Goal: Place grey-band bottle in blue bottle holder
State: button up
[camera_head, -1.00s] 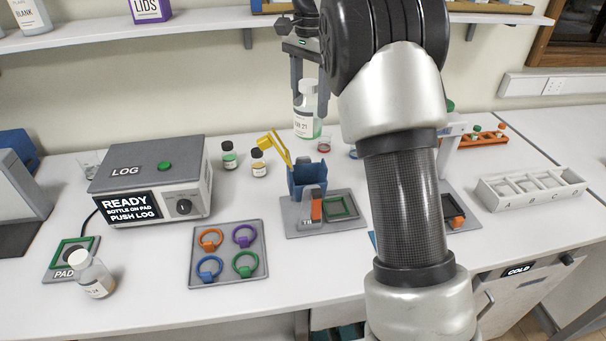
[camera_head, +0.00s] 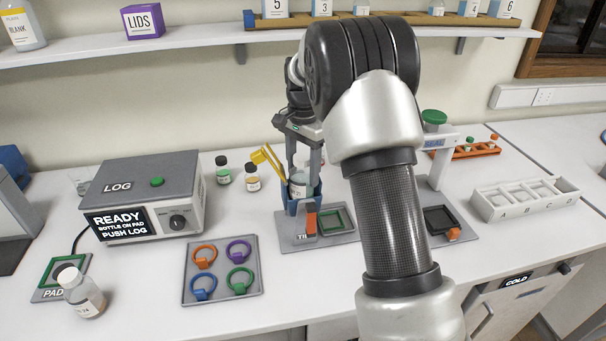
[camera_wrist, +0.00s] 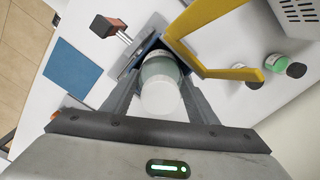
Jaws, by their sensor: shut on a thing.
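My gripper (camera_head: 303,170) is shut on a clear bottle (camera_head: 298,185) with a white cap, pointing down at the blue bottle holder (camera_head: 291,206). The bottle is upright, and its lower part is hidden by the holder's front wall, so it is at least partly inside. I cannot tell whether it touches the holder's bottom. In the wrist view the bottle (camera_wrist: 160,92) sits between the two fingers, white cap towards the camera. I cannot make out a grey band. A yellow lever arm (camera_head: 268,160) stands raised at the holder's left side.
The LOG box (camera_head: 150,190) and a tray of coloured rings (camera_head: 222,287) lie left. Two small vials (camera_head: 252,178) stand just left of the holder. A white rack (camera_head: 530,200) is at right.

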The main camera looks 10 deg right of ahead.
jog(key=shift+f, duration=0.85)
jog(key=shift+f, duration=0.15)
jog(key=o, duration=1.4)
